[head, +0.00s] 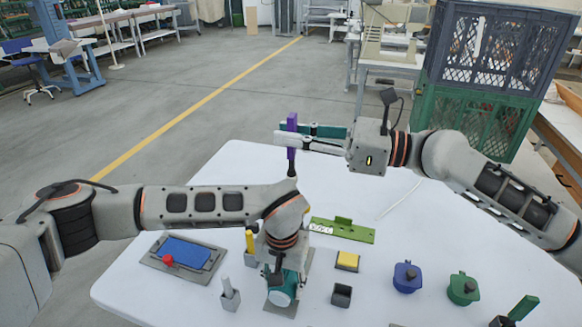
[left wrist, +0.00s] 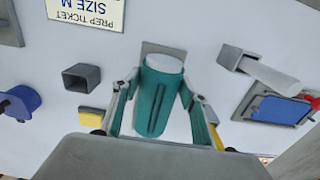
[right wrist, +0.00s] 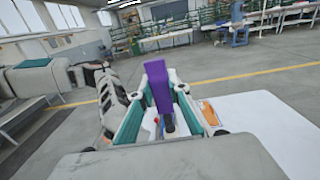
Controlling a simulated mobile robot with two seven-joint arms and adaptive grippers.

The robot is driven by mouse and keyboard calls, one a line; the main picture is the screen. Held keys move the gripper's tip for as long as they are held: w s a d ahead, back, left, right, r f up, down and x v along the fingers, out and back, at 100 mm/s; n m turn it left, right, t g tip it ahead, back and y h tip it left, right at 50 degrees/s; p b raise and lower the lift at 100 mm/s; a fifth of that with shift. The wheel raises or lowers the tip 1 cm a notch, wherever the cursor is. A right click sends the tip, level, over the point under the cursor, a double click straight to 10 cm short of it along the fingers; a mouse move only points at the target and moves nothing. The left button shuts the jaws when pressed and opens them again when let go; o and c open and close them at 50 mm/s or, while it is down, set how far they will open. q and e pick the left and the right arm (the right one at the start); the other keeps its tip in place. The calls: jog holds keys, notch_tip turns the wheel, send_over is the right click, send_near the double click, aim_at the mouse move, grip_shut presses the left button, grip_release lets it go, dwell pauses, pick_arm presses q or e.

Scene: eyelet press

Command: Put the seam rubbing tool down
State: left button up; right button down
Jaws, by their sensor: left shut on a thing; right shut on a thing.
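My right gripper (head: 291,140) is shut on the purple handle of a tool (head: 291,121), held upright above the far edge of the white table. A dark shaft points down from the handle. The purple handle (right wrist: 158,88) also shows between the fingers in the right wrist view. My left gripper (left wrist: 160,102) is shut on a teal cylinder (left wrist: 158,92) with a pale round end, low over the near part of the table. This cylinder (head: 279,275) is partly hidden by my left arm in the head view. A grey plate lies by it.
On the white table (head: 390,235) are a blue pad on a grey tray (head: 150,262), a grey holder with a pale rod (head: 230,298), a green plate (head: 342,230), a yellow-topped block (head: 347,260), an empty dark cup (head: 342,295), and blue (head: 407,277) and green (head: 463,289) pots.

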jog(key=shift+f, duration=0.1)
dwell(0.5)
jog(key=shift+s+d+f, duration=0.1)
jog(key=shift+f, duration=0.1)
jog(key=s+d+f+m+t+h, duration=0.3)
jog(key=s+d+f+m+t, duration=0.25)
jog(key=s+d+f, duration=0.55)
notch_tip(320, 180, down, 12)
jog(key=w+t, duration=0.1)
jog(key=w, duration=0.1)
jog(key=shift+d+r+n+h, duration=0.15)
jog(key=shift+d+n+h, duration=0.15)
jog(key=shift+d+n, duration=0.05)
jog(key=shift+f, duration=0.6)
dwell(0.3)
jog(key=c, duration=1.9)
grip_release()
jog(key=shift+r, duration=0.1)
